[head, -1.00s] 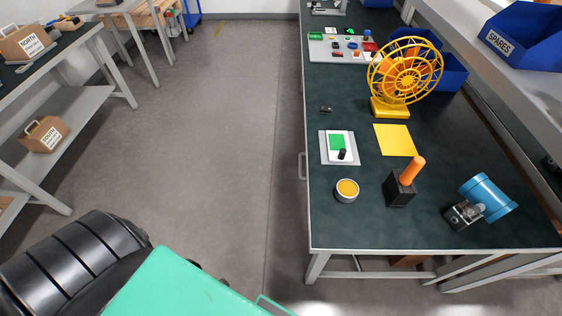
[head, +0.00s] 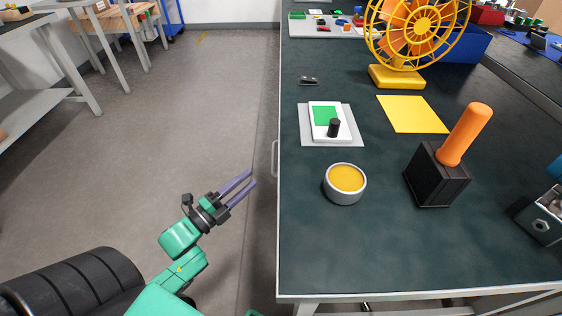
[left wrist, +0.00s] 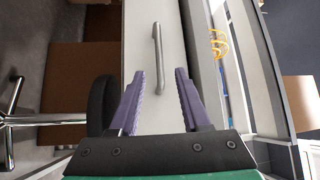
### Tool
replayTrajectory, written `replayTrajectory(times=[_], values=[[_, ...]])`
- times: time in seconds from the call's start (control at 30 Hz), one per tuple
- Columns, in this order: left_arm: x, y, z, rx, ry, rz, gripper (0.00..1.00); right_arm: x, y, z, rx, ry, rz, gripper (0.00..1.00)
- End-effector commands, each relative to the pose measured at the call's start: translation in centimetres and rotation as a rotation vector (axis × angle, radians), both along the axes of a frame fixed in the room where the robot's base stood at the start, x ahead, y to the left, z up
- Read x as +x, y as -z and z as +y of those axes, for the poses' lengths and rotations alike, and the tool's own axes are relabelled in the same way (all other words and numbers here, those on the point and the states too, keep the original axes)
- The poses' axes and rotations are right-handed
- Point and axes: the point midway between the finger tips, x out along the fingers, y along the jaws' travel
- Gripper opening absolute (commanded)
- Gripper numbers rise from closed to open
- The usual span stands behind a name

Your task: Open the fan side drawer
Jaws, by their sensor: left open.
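The drawer under the bench edge shows as a pale front (left wrist: 150,50) in the left wrist view, with a curved metal handle (left wrist: 157,57) on it. The drawer looks shut. The yellow fan (head: 400,75) stands on the bench above that side. My left gripper (head: 245,181) is open and empty, beside the bench, short of the handle and apart from it. In the left wrist view its fingers (left wrist: 160,75) point toward the handle. My right gripper is not in view.
On the bench top (head: 300,240) are a yellow-filled round tin (head: 345,184), a black block with an orange handle (head: 437,176), a yellow sheet (head: 412,114) and a green-and-white device (head: 328,120). The floor (head: 200,110) left of the bench is clear.

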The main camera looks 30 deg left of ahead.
Motion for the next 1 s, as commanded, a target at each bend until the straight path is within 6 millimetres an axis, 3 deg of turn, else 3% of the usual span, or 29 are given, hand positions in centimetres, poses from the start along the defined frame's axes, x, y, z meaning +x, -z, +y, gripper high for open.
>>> replayTrajectory(times=[0.2,0.4,0.73,0.77,0.87,1.0], values=[[5.7,-0.7,-1.9,0.000,0.001,-0.006,0.47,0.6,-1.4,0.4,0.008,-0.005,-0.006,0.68],[9.4,-1.2,-3.2,-0.001,0.000,-0.002,0.47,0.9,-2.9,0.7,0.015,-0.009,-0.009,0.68],[10.2,-1.3,-3.4,0.000,0.000,0.003,0.47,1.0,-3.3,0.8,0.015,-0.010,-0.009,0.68],[10.2,-1.3,-3.4,0.000,-0.001,0.002,0.39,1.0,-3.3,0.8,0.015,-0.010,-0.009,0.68],[10.1,-1.3,-3.4,0.000,-0.001,0.002,0.01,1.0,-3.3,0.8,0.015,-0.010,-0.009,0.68],[10.1,-1.3,-3.4,0.000,-0.001,0.002,0.00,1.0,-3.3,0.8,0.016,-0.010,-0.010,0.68]])
